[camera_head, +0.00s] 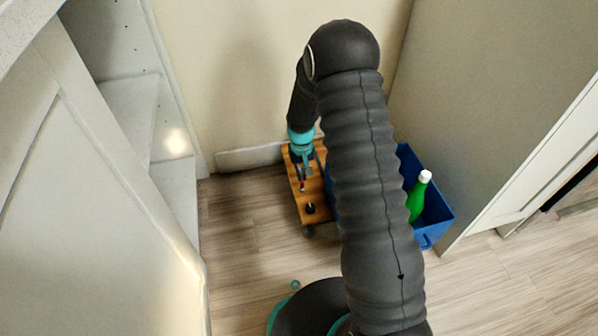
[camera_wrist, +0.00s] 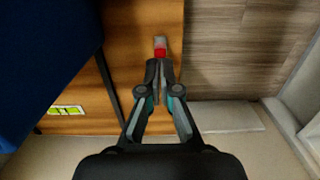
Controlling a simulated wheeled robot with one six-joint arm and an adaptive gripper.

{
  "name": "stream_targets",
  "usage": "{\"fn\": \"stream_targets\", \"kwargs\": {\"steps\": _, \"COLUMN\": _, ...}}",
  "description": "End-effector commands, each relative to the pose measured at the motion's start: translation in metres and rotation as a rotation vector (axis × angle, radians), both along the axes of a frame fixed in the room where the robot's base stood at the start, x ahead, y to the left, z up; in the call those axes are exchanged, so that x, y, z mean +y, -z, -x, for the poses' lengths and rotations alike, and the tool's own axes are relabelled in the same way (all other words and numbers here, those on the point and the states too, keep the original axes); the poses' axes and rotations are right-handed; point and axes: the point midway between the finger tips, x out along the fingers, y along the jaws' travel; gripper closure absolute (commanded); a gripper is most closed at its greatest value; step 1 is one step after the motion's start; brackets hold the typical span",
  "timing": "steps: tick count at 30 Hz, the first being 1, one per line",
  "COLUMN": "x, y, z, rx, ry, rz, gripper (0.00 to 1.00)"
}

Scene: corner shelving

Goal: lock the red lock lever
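The red lock lever (camera_wrist: 160,52) sits at the edge of a wooden board, just ahead of my fingertips in the wrist view; a pale grey tip shows beyond its red part. In the head view it is a tiny red spot (camera_head: 303,186) on the wooden cart top (camera_head: 313,190). My gripper (camera_wrist: 161,74) points at the lever, its two fingers drawn together with only a narrow slit between the tips. The tips look very close to the red part; I cannot tell whether they touch it. In the head view my gripper (camera_head: 304,172) is small and low over the cart.
Pale walls and a baseboard (camera_head: 250,156) close off the back. White shelving (camera_head: 130,110) is at the left. Wood floor (camera_head: 245,240) is clear in front-left.

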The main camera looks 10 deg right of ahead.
Motion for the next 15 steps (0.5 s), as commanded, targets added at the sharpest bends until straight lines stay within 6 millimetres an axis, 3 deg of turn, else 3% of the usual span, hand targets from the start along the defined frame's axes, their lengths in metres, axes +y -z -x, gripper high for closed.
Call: {"fn": "stream_targets", "kwargs": {"steps": 15, "x": 0.0061, "y": -0.006, "z": 0.0029, "rx": -0.001, "ry": -0.011, "rz": 0.0, "gripper": 1.0}}
